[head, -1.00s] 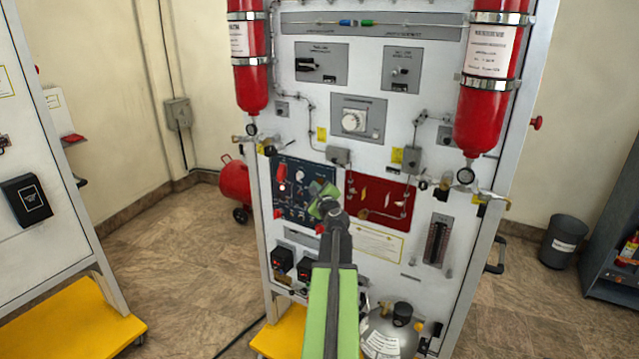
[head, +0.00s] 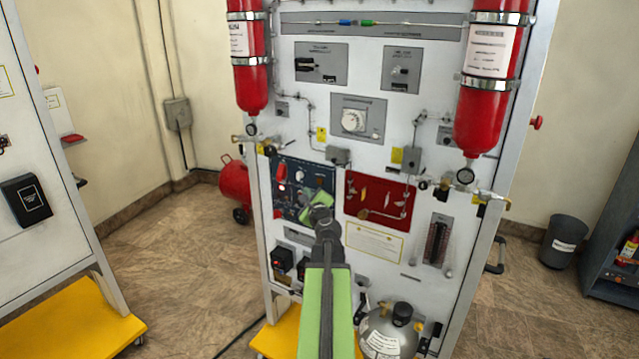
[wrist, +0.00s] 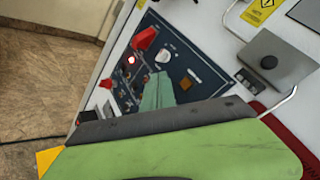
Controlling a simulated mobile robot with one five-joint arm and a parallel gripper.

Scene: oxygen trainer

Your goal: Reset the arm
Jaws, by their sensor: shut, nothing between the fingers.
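My green and black arm reaches up from the bottom middle of the head view toward the oxygen trainer panel (head: 360,275). My gripper (head: 318,203) is shut and empty, in front of the lower right part of the dark blue control panel (head: 290,178). In the wrist view the green gripper (wrist: 157,92) covers part of the same blue panel (wrist: 150,45). A red switch cover (wrist: 145,38), a lit red lamp (wrist: 131,60) and a white knob (wrist: 163,55) show there. I cannot tell whether the gripper touches the panel.
Right of the blue panel is a red panel (head: 378,198). Two red cylinders (head: 250,75) (head: 487,110) hang above. A grey metal cylinder (head: 385,330) stands low at the front. A second stand (head: 35,170) is at left, with open floor between.

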